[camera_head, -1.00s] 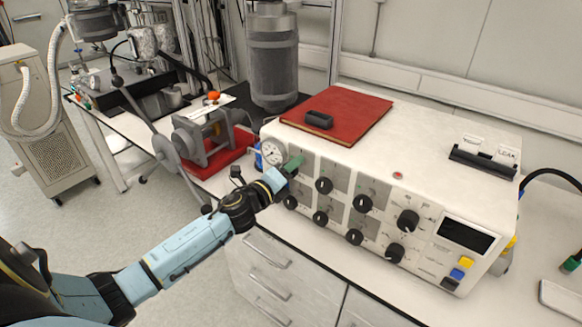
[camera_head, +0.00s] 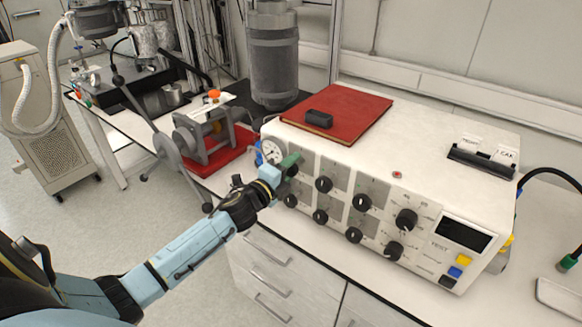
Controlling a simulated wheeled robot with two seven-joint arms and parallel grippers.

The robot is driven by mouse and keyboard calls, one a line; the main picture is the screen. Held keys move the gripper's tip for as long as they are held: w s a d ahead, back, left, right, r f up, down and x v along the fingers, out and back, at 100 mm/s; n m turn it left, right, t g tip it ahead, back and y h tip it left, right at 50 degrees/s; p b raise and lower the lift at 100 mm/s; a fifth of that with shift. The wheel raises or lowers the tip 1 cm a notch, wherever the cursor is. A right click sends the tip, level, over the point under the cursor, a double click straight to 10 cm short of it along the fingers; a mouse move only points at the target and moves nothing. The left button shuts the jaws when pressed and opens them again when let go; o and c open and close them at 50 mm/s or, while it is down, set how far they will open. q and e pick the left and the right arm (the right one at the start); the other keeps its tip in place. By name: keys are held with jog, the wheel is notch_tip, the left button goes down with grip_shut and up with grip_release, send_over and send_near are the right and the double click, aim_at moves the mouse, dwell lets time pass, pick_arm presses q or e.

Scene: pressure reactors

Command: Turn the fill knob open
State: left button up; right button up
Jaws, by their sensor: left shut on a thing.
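The white control box (camera_head: 440,130) stands on the bench with two rows of black knobs on its sloped front. My left gripper (camera_head: 286,163), with green fingertips, is at the left end of the upper row. It is shut on the upper-left knob (camera_head: 292,171), which is mostly hidden by the fingers. The labels are too small to read, so I cannot tell its setting. The other upper knobs (camera_head: 324,184) and the lower knobs (camera_head: 320,216) are free. My right gripper is not in view.
A round gauge (camera_head: 271,151) sits just left of the gripper. A red book (camera_head: 350,108) with a black object (camera_head: 319,118) lies on the box. A clamp device on a red base (camera_head: 222,158) stands to the left. Drawers (camera_head: 270,262) are below the bench.

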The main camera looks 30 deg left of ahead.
pick_arm(q)
jog(key=o, duration=1)
jog(key=shift+c, duration=0.2)
jog(key=s+a+b, duration=0.1)
jog(key=s, duration=1.2)
jog(key=shift+s, duration=0.2)
